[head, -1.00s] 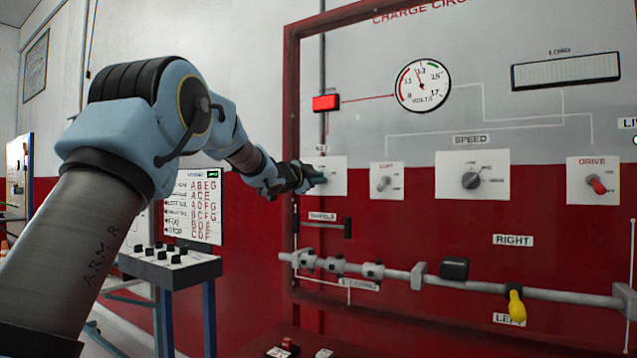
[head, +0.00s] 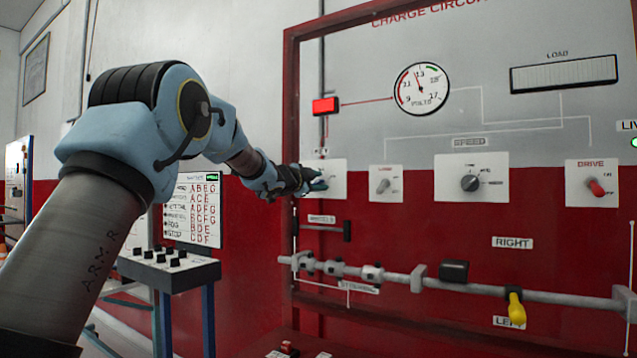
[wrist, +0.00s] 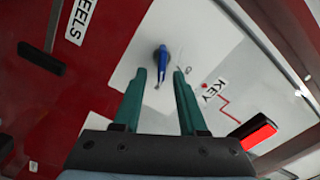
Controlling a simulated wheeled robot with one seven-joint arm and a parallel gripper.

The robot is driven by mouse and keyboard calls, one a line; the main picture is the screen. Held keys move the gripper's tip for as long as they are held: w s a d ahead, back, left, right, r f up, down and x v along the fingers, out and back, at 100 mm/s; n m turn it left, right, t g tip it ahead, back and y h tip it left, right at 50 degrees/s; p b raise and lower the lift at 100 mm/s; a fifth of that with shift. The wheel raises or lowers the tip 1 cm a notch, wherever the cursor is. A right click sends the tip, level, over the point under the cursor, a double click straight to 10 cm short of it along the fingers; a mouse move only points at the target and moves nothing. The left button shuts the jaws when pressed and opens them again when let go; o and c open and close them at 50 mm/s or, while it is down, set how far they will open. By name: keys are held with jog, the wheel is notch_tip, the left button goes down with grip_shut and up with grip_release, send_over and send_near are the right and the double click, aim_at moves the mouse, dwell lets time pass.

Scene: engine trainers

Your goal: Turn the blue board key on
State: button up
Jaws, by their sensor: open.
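The blue key (wrist: 162,62) sits on a white plate in the wrist view, with a KEY label (wrist: 214,90) beside the plate. My gripper (wrist: 160,78) is open, its two green fingers pointing at the plate with the key between and just beyond their tips. I cannot tell whether a finger touches the key. In the head view my gripper (head: 318,180) is in front of the white key plate (head: 337,178) at the left of the board, and it hides the key there.
A lit red lamp (head: 326,105) is above the key plate. To the right are the LOAD switch (head: 383,185), the SPEED knob (head: 470,182) and the red DRIVE switch (head: 597,187). A grey rail with a yellow lever (head: 515,307) runs below. A small console (head: 170,266) stands at left.

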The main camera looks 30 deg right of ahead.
jog(key=b+v, duration=0.2)
jog(key=v, duration=0.8)
jog(key=shift+s+a+b, duration=0.15)
jog(key=shift+a+b, duration=0.15)
jog(key=shift+a, duration=0.1)
jog(key=w+a+f+n+t+y+p, duration=0.1)
jog(key=w+a+f+n+y+p, duration=0.2)
jog(key=a, duration=0.4)
jog(key=w+a+f+n+t+y, duration=0.2)
jog(key=a+f+n+y, duration=0.1)
jog(key=a+f+n, duration=0.3)
jog(key=s+a+f+n+g+y+p, duration=0.1)
jog(key=s+a+f+n+y+p, duration=0.2)
jog(key=a, duration=0.5)
jog(key=a+f+n+g+y, duration=0.1)
jog(key=a+f+n+y, duration=0.2)
jog(key=a+f, duration=0.35)
jog(key=s+a+f+n+g+y+p, duration=0.1)
jog(key=s+a+f+n+g, duration=0.3)
jog(key=s+a, duration=0.4)
jog(key=s+a+f+n+g+y+p, duration=0.2)
jog(key=s+a+f, duration=0.4)
jog(key=s, duration=0.9)
jog(key=shift+s+a+f+n+g+y+p, duration=0.25)
jog(key=shift+a+n+g+p, duration=0.45)
jog(key=shift+a+n+g, duration=0.35)
jog(key=shift+w, duration=0.1)
